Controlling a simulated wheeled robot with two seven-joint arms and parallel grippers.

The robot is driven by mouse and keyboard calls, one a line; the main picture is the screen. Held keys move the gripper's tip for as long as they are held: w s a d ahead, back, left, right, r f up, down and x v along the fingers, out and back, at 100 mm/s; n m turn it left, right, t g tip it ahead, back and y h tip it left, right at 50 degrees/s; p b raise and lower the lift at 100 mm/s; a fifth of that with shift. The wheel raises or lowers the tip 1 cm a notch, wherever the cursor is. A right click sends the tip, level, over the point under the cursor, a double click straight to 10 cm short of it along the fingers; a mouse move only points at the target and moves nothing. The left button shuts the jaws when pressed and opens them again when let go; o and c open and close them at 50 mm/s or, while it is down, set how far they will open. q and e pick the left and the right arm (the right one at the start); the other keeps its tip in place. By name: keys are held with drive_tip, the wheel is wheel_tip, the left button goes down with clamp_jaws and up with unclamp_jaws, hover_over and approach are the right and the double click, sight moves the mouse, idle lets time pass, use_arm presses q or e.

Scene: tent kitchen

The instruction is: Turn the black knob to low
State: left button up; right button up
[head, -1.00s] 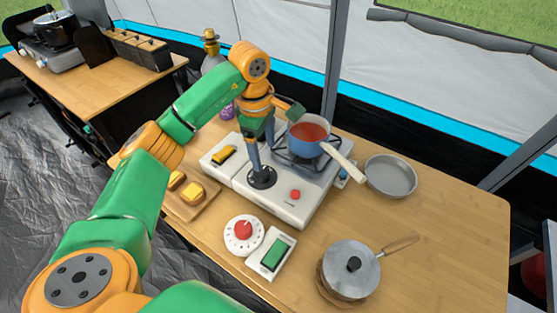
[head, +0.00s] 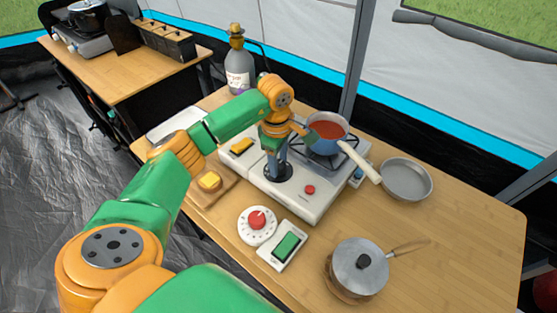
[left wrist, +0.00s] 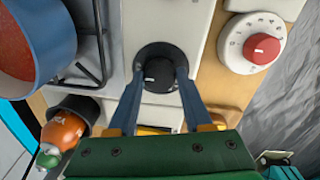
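The black knob (left wrist: 158,73) is on the front of the white camping stove (head: 318,203), on a round black base plate. My left gripper (left wrist: 159,76) points down at the knob, with one blue finger on each side of it and no clear gap, so it looks shut on the knob. In the head view the left gripper (head: 278,172) stands over the stove's front, and its fingers and wrist mostly hide the knob. A pale mark shows on the knob, but I cannot read the setting. My right gripper is not in view.
A blue pot of red soup (head: 326,131) stands on the burner close beside my left gripper. A timer with a red knob (head: 257,221), a green switch (head: 287,243), a lidded pan (head: 360,265) and an empty pan (head: 405,180) are nearby. The table's right side is clear.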

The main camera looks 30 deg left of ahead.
use_arm(q)
clamp_jaws()
